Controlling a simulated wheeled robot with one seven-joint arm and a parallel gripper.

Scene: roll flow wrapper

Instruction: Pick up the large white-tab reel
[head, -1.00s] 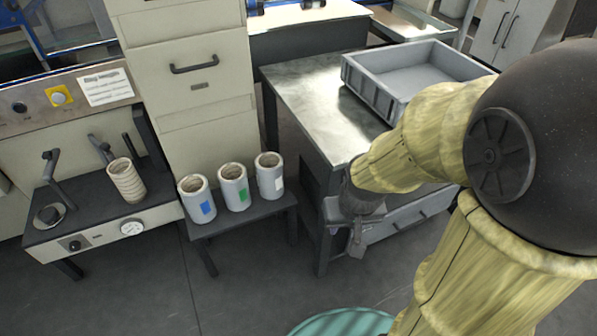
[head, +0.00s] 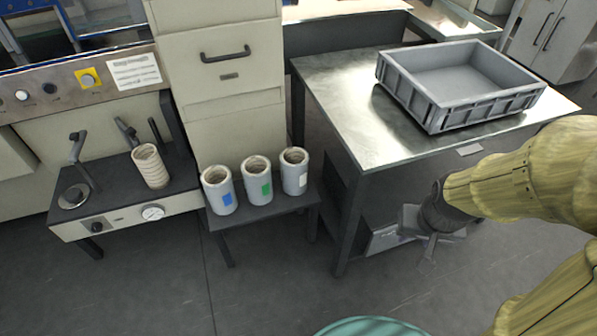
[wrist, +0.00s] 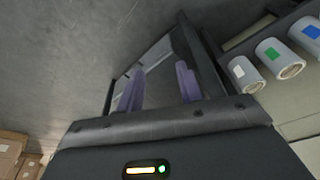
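The white-tab reel (head: 293,173) is a grey-white hollow roll, upright at the right end of a row of three on a small dark stand (head: 262,212). It also shows at the upper right of the wrist view (wrist: 244,74). Beside it stand the green-tab reel (head: 256,182) and the blue-tab reel (head: 218,191). My gripper (head: 428,258) is to the right of the stand, in front of the metal table, apart from the reels. In the wrist view its two purple-padded fingers (wrist: 160,88) are spread with nothing between them.
A metal table (head: 365,132) with a grey crate (head: 440,117) stands to the right of the reels. A ribbed roll (head: 151,167) stands on the machine shelf at left. A cream cabinet (head: 226,100) is behind the reels. The floor in front is clear, apart from a teal round thing (head: 372,328).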

